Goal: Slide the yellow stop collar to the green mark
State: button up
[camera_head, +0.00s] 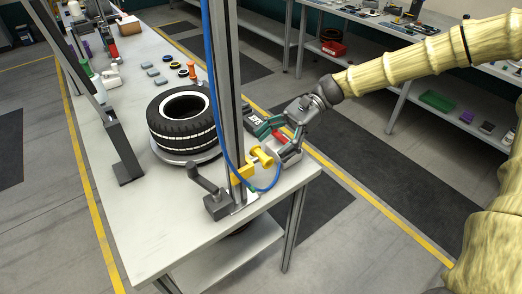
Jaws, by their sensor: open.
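The yellow stop collar (242,172) sits low on the upright grey post (227,90), just above the post's foot at the front right of the bench. A yellow knob (263,156) sticks out from it to the right. My gripper (274,145) comes in from the right and is open, its fingers close to the knob. I cannot tell whether they touch it. I cannot make out the green mark clearly on the post.
A black tyre (184,120) lies on a round plate left of the post. A blue hose (210,70) runs down the post and loops near my gripper. A grey crank (203,180) is at the post's foot. A slanted dark arm (122,140) stands at left.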

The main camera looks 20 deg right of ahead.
aim_at(264, 153)
jog(key=shift+s+p+x, duration=0.2)
jog(key=shift+p+x, duration=0.1)
jog(key=shift+x, duration=1.9)
jog(key=shift+c, duration=0.2)
jog(key=c, duration=1.4)
notch_tip(264, 153, down, 8)
jog(key=shift+r+b, duration=0.15)
jog(key=shift+b, duration=0.55)
jog(key=o, duration=1.4)
jog(key=shift+d, duration=0.1)
jog(key=shift+o, duration=0.2)
